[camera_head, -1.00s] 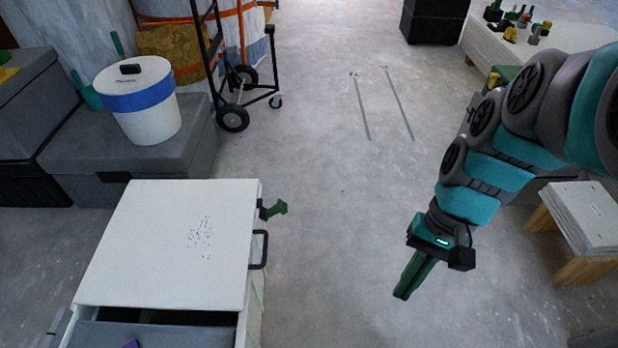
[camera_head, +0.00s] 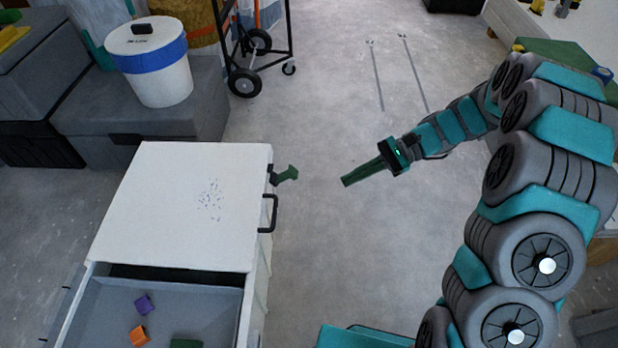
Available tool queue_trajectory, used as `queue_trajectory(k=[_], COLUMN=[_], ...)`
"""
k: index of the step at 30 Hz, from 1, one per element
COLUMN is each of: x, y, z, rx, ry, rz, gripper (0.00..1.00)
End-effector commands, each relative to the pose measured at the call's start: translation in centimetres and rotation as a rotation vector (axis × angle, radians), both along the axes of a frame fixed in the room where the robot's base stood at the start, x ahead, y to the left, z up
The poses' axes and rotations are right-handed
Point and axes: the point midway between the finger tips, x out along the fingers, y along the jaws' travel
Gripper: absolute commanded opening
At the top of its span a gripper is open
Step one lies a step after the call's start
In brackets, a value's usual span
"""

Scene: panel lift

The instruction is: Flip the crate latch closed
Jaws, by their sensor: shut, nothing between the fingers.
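The crate (camera_head: 180,205) is a white box at the left with speckles on its lid. Its latch (camera_head: 287,174) is a small green lever on a dark mount at the crate's right side, near the far corner, and it sticks out to the right. My gripper (camera_head: 345,182) has green fingers, shut and empty. It is to the right of the latch, pointing left toward it, with a clear gap between them.
A black handle (camera_head: 270,213) sticks out below the latch. An open grey drawer (camera_head: 105,318) at the front holds a purple cube (camera_head: 144,304) and an orange cube (camera_head: 138,336). A white bucket (camera_head: 152,75) and a hand truck (camera_head: 245,80) stand behind. The floor between is clear.

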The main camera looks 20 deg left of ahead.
Motion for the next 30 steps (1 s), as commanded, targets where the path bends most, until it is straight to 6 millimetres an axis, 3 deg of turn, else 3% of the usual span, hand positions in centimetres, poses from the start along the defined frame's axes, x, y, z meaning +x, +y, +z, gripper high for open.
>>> queue_trajectory(k=[3, 15, 24, 30], x=[2.3, 8.5, 10.7, 11.1], y=[0.6, 1.4, 0.9, 0.8], z=[-2.6, -11.8, -17.9, -19.3], rx=[0.048, 0.206, 0.288, 0.308], ry=[0.076, 0.31, 0.431, 0.457], rz=[-0.06, -0.257, -0.368, -0.392], gripper=[0.0, 0.0, 0.0, 0.0])
